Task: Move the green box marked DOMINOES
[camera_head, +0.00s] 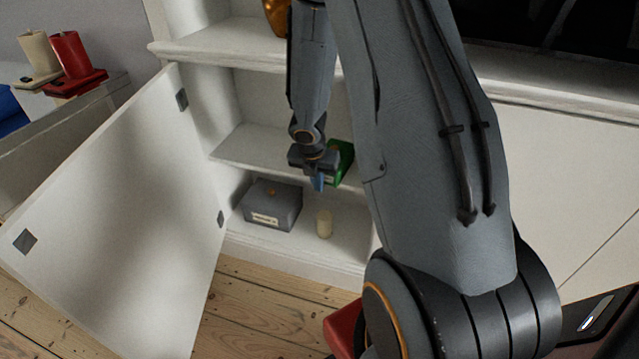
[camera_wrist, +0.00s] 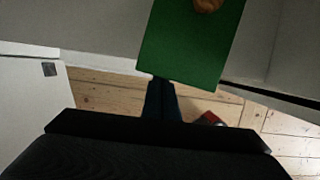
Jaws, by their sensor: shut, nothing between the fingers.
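The green box (camera_head: 345,158) is in the open white cabinet, on the middle shelf (camera_head: 250,147), partly hidden behind my arm and gripper. In the wrist view the green box (camera_wrist: 185,45) fills the upper middle, with a brown rounded thing (camera_wrist: 207,5) on it at the top edge. The DOMINOES marking cannot be read in either view. My gripper (camera_head: 318,182) is shut and empty, in front of the box and the shelf edge. In the wrist view its fingers (camera_wrist: 160,100) show just below the box's near edge; whether they touch it I cannot tell.
The open cabinet door (camera_head: 120,210) stands on the left. Below the shelf are a grey labelled box (camera_head: 271,205) and a cream cylinder (camera_head: 324,224). An orange-brown object (camera_head: 277,15) stands on the upper shelf. Bare floorboards (camera_head: 250,310) lie in front.

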